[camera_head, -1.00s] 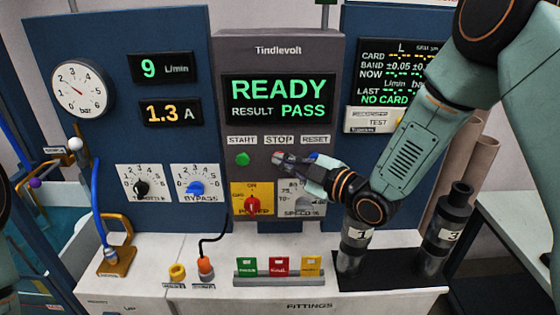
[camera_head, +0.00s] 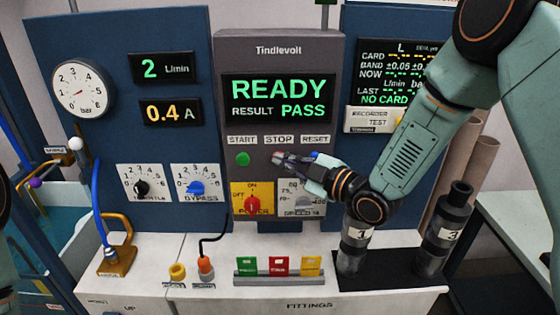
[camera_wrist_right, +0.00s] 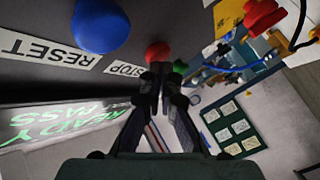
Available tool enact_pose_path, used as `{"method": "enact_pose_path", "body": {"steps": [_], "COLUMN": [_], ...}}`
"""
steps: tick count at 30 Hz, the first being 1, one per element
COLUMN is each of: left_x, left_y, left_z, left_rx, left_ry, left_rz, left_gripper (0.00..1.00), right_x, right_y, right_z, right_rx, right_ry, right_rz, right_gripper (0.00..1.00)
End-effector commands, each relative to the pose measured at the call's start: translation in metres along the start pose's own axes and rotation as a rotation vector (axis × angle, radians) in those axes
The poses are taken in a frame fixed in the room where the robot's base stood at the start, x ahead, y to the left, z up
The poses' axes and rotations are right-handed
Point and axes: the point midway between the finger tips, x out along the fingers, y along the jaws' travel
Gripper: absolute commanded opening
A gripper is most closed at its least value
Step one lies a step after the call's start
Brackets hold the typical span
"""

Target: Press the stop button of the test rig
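The test rig's grey control panel (camera_head: 232,60) has STOP (camera_head: 279,139) printed between START and RESET. The red stop button (camera_wrist_right: 158,52) shows in the right wrist view; in the head view the fingers mostly cover it. My right gripper (camera_head: 277,158) has its fingers together and empty, with the tips (camera_wrist_right: 160,72) right at the button's edge. I cannot tell whether they touch it or how far it is pressed. The screen (camera_head: 278,98) reads READY, RESULT PASS. My left gripper is outside the view.
The green start button (camera_head: 243,158) is left of the fingers, and the blue reset button (camera_wrist_right: 100,26) is close by on the other side. The red power switch (camera_head: 252,204) is below.

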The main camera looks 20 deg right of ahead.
Motion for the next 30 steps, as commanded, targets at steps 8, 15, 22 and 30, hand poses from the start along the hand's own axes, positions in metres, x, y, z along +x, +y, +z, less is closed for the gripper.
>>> {"method": "enact_pose_path", "body": {"steps": [8, 15, 22, 30], "left_x": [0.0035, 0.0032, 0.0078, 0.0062], "left_y": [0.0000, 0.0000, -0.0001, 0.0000], "left_z": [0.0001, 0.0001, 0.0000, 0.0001], "left_rx": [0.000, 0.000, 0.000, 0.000], "left_ry": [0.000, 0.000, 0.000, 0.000], "left_rz": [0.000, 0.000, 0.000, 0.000], "left_gripper": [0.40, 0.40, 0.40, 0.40], "right_x": [0.0075, 0.0075, 0.0083, 0.0053], "right_y": [0.0086, 0.0091, 0.0051, 0.0020], "right_z": [0.0070, 0.0068, 0.0096, 0.0080], "right_rx": [-0.003, -0.003, -0.003, -0.001], "right_ry": [-0.004, -0.004, -0.005, -0.008], "right_rz": [0.013, 0.013, 0.011, 0.007], "right_gripper": [0.00, 0.00, 0.00, 0.00]}}
